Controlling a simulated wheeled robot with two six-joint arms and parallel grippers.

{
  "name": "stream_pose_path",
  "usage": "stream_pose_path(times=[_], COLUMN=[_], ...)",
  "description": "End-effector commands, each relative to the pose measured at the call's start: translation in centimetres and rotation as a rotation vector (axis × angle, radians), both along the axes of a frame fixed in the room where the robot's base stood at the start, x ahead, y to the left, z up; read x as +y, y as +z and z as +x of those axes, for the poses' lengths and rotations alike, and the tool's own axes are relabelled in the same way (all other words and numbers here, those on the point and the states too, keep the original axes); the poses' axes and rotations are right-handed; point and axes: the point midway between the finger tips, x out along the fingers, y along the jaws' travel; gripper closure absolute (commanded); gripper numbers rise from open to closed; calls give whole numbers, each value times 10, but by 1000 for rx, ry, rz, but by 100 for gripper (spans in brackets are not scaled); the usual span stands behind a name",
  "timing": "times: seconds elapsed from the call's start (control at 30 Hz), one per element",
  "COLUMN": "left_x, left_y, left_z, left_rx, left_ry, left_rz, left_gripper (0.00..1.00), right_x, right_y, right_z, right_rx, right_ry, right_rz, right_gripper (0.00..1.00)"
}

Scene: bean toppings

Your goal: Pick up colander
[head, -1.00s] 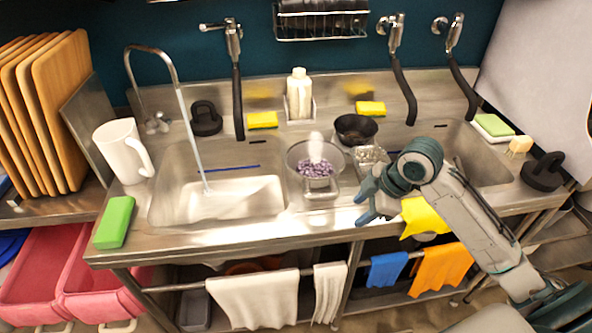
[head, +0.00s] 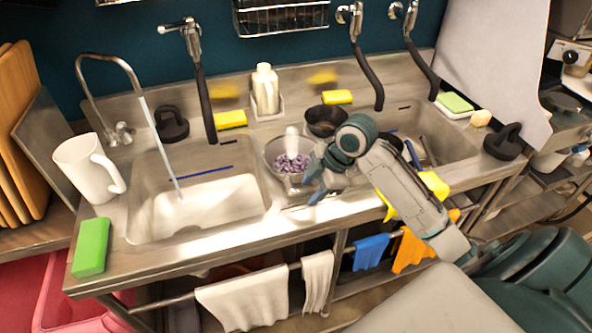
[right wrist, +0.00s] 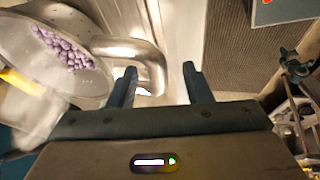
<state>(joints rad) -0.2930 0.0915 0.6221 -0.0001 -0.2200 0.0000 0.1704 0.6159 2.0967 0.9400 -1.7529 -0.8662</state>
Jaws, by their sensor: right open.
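The metal colander (head: 270,157) sits on the counter between the two sinks, with purple beans (head: 292,164) inside. A pale upright shape shows over the beans; I cannot tell what it is. My right gripper (head: 316,188) is open, just right of the colander in the head view. In the right wrist view the colander (right wrist: 94,84) is at the upper left and its looped metal handle (right wrist: 150,52) reaches toward my open jaws (right wrist: 158,78). One finger overlaps the end of the handle; I cannot tell whether they touch. My left gripper is not in view.
Water runs from a tap into the left sink (head: 140,215). A white pitcher (head: 85,168) and green sponge (head: 91,247) stand at the left. A black bowl (head: 322,120) is behind the colander. Cloths hang on the front rail (head: 180,297).

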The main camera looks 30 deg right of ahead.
Motion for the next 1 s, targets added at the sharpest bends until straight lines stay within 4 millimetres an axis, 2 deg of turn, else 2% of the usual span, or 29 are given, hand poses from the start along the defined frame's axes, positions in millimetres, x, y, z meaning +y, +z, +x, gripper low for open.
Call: stream_pose_path(times=[0.1, 0.3, 0.6, 0.67, 0.83, 1.0], left_x=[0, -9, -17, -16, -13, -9], left_y=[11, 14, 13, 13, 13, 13], left_z=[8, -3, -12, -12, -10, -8], left_rx=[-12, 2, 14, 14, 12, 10], left_ry=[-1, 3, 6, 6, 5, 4], left_rz=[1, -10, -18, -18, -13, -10], left_gripper=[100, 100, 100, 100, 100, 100], right_x=[8, 15, 15, 15, 16, 16], right_y=[-9, -31, -36, -36, -36, -35], right_z=[6, 12, 14, 14, 14, 14], right_rx=[3, 3, 0, 0, 0, -2], right_ry=[-1, -1, 0, 0, 0, 1], right_rz=[7, 3, 0, 0, 0, 0], right_gripper=[55, 55, 55, 65, 98, 100])
